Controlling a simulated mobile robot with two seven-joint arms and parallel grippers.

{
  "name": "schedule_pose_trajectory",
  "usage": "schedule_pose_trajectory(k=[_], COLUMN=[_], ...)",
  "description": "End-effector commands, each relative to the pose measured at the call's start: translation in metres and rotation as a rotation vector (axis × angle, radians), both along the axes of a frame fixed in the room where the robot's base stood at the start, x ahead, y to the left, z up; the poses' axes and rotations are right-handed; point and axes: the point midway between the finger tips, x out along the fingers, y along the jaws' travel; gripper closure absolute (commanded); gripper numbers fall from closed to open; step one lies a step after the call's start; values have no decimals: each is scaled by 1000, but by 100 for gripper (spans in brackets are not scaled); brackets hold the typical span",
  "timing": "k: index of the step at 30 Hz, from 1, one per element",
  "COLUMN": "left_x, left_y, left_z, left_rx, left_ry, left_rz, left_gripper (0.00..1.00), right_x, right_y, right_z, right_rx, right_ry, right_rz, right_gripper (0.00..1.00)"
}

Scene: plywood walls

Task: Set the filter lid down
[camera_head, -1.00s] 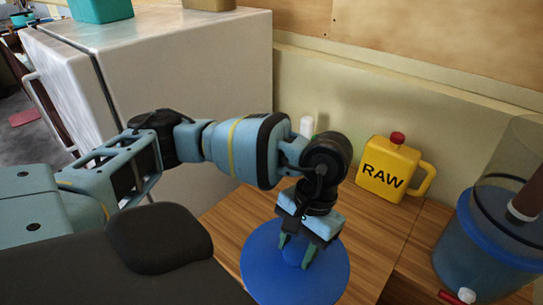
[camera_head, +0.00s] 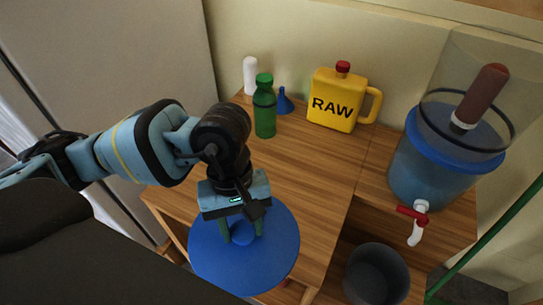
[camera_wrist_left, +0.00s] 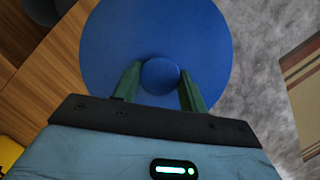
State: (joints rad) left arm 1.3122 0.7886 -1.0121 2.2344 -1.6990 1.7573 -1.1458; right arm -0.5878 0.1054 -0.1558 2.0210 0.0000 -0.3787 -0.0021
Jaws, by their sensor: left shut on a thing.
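The filter lid (camera_head: 270,265) is a round blue disc with a blue knob in its middle. My left gripper (camera_head: 242,232) is shut on the knob, and the lid hangs flat beneath it near the front left edge of the wooden table (camera_head: 295,175). In the left wrist view the lid (camera_wrist_left: 115,40) shows with the knob between the two green fingers (camera_wrist_left: 159,80). There it overlaps the table edge on the left and grey floor on the right. I cannot tell whether it touches the table. My right gripper is not in view.
A green bottle (camera_head: 265,108), a white bottle (camera_head: 250,76), a blue funnel (camera_head: 284,102) and a yellow RAW jug (camera_head: 336,101) stand at the back. A blue filter container (camera_head: 430,172) with a red tap (camera_head: 412,213) is at the right, above a dark bucket (camera_head: 376,275). The table's middle is clear.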

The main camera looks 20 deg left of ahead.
Motion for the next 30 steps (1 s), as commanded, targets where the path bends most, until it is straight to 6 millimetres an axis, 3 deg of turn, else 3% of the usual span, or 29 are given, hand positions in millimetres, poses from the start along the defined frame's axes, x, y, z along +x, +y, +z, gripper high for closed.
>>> schedule_pose_trajectory(k=[9,15,25,30], left_x=[-23,-29,-29,-10], left_y=[-27,-35,-36,-35], left_z=[-14,-15,-14,-15], left_rx=[-4,-3,1,1], left_ry=[4,2,0,1], left_rz=[534,764,853,856], left_gripper=[84,84,84,84], right_x=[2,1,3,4], right_y=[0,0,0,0], right_z=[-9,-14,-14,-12], right_rx=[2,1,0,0], right_ry=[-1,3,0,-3], right_rz=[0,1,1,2], right_gripper=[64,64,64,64])
